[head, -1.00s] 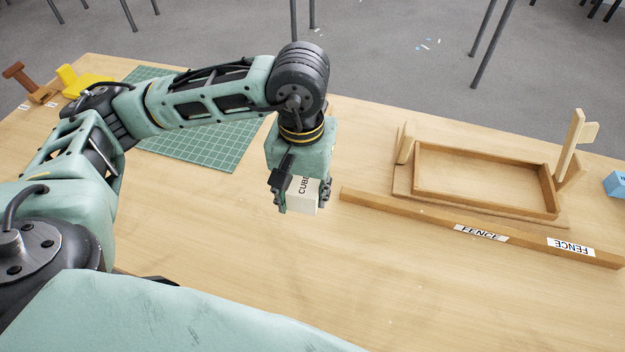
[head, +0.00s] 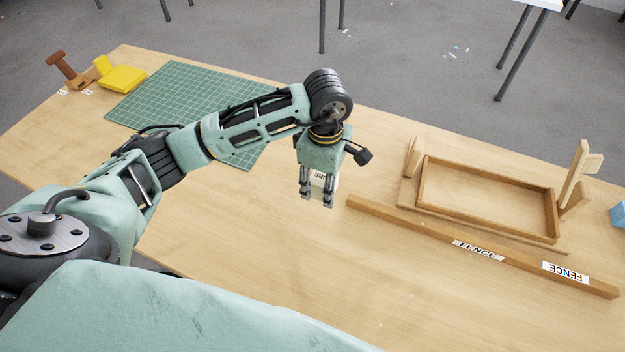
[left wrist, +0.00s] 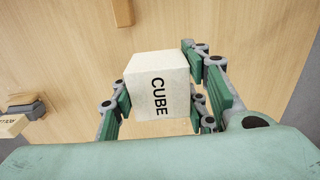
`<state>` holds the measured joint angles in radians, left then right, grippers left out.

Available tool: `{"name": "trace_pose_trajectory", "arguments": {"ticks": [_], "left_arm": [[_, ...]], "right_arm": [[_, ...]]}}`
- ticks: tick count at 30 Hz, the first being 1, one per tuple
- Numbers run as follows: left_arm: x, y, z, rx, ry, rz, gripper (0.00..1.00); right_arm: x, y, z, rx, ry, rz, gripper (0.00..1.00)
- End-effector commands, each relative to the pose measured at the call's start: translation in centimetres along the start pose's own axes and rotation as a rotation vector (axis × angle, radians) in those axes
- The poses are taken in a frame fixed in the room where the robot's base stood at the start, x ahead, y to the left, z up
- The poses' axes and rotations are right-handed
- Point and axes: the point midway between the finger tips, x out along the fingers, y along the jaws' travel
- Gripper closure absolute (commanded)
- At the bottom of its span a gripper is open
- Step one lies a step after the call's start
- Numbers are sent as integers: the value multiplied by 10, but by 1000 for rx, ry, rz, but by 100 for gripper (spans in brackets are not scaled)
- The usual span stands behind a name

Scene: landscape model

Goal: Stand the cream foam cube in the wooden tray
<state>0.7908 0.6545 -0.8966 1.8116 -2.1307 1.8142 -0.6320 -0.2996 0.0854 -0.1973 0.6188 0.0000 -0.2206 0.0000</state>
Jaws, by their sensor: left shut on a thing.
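The cream cube (head: 319,181) is between the fingers of my left gripper (head: 317,193), which is shut on it. In the left wrist view the cube (left wrist: 158,88) shows its CUBE label, with green finger pads on both sides. In the head view the fingers hide part of the cube, and it appears to be above the table. The wooden tray (head: 487,227) lies to the right, beyond the fence, and its inside looks empty. My left gripper is left of the tray, near the fence's left end. My right gripper is not in view.
A long wooden fence (head: 420,231) with FENCE labels runs along the tray's near side. Wooden uprights (head: 577,175) stand at the tray's ends. A blue block (head: 619,215) is at the right edge. A green mat (head: 180,100), a yellow item (head: 123,78) and a brown wooden piece (head: 62,66) lie left.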

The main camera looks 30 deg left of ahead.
Motion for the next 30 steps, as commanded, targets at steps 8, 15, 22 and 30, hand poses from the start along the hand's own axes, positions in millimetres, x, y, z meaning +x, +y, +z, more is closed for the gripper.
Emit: {"name": "trace_pose_trajectory", "arguments": {"ticks": [8, 15, 22, 30], "left_arm": [[30, 31, -42, -1, -1, -1, 66], [48, 35, -49, 2, -1, -4, 66], [75, 35, -48, 4, -1, -1, 66], [77, 36, -48, 4, 0, 1, 66]], "right_arm": [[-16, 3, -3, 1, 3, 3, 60], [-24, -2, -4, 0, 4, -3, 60], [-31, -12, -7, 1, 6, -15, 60], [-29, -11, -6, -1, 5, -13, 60]]}}
